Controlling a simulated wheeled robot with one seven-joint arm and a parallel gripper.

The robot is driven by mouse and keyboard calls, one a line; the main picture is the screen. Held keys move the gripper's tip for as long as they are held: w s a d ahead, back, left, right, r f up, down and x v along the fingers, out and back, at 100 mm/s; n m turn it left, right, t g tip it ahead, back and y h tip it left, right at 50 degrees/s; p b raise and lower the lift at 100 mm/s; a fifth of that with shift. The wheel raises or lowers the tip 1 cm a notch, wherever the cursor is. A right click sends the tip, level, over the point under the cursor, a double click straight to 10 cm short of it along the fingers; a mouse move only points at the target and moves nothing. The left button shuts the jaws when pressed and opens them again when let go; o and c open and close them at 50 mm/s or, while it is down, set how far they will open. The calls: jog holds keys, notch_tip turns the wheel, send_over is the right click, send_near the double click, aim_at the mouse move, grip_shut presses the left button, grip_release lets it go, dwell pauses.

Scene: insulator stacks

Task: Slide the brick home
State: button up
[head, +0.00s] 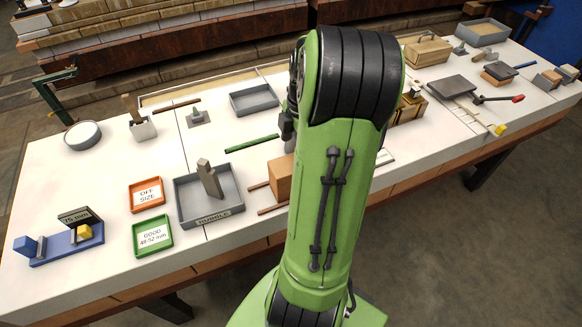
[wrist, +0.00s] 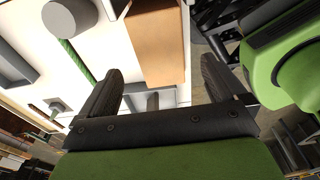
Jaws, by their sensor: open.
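The brick is a plain orange-brown block (head: 281,178) on the white table, its right side hidden behind my arm in the head view. Thin brown rods (head: 272,209) stick out to its left, one on the far side and one on the near side. In the wrist view the brick (wrist: 157,42) lies between and beyond the fingers of my gripper (wrist: 158,70). The fingers are open, with a gap showing on each side of the brick. I cannot tell whether they are level with it.
A grey tray (head: 183,207) holding an upright grey block stands left of the brick. A green bar (head: 251,143) lies behind it. An orange tray (head: 147,209) and a green tray (head: 167,248) are farther left. Tools and blocks fill the right end.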

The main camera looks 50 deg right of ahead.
jog(key=f+b, duration=0.1)
jog(key=f, duration=0.4)
jog(key=f+b, duration=0.1)
jog(key=f, duration=0.2)
jog(key=shift+w+a+f+b, duration=0.15)
jog(key=shift+w+a+b, duration=0.1)
jog(key=shift+a+b, duration=0.15)
jog(key=c, duration=1.4)
jog(key=shift+s+d+p, duration=0.2)
jog(key=shift+s+d, duration=0.1)
jog(key=shift+d, duration=0.25)
jog(key=shift+s+d+p, duration=0.2)
jog(key=shift+s+d, duration=0.1)
jog(key=shift+d, duration=0.2)
jog(key=o, duration=1.4)
jog(key=shift+o, duration=0.2)
notch_tip(320, 180, up, 16)
jog(key=s+d+p, duration=0.1)
jog(key=p, duration=0.5)
jog(key=shift+d, duration=0.35)
jog(key=shift+f, duration=0.1)
